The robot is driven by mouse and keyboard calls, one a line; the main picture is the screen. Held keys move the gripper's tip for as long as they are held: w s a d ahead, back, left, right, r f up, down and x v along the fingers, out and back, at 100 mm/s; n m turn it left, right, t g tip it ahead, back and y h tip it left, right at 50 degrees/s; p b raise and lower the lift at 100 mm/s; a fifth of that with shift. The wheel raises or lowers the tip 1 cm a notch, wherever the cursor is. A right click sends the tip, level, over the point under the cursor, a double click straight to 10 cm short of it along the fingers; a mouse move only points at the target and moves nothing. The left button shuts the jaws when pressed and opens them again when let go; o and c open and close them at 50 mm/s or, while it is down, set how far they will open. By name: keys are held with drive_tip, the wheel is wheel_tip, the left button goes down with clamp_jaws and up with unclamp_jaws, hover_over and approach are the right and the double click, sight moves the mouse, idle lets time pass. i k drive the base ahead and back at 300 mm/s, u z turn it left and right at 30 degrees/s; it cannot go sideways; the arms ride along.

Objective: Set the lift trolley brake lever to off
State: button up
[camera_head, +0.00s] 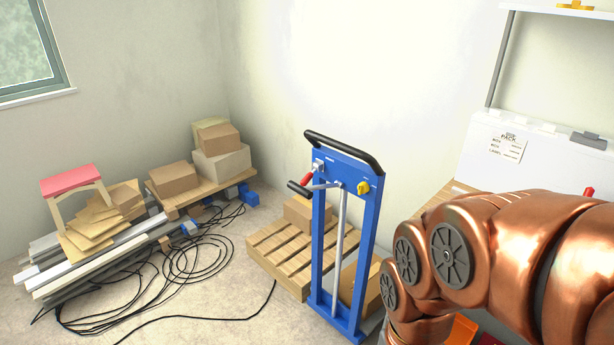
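The lift trolley (369,225) is a blue upright frame with a black push handle (345,148) on top. It stands in the middle of the head view. A lever with a red part (306,180) sits at the upper left of the frame, beside a crank with a black grip (299,189). A yellow knob or lever (364,187) is on the right upright. I cannot tell which of these is the brake lever or how it is set. My copper arm fills the lower right, to the right of the trolley. My gripper is not in view.
A wooden pallet (265,243) with a cardboard box stands behind the trolley. Black cables (190,262) lie on the floor to the left, near stacked profiles (95,262) and a red-topped stool (70,181). A white machine (480,150) stands at right. Floor left of the trolley is partly clear.

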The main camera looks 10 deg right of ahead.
sight(309, 175)
drive_tip(key=u, duration=2.6)
drive_tip(key=k, duration=0.55)
drive_tip(key=z, duration=1.45)
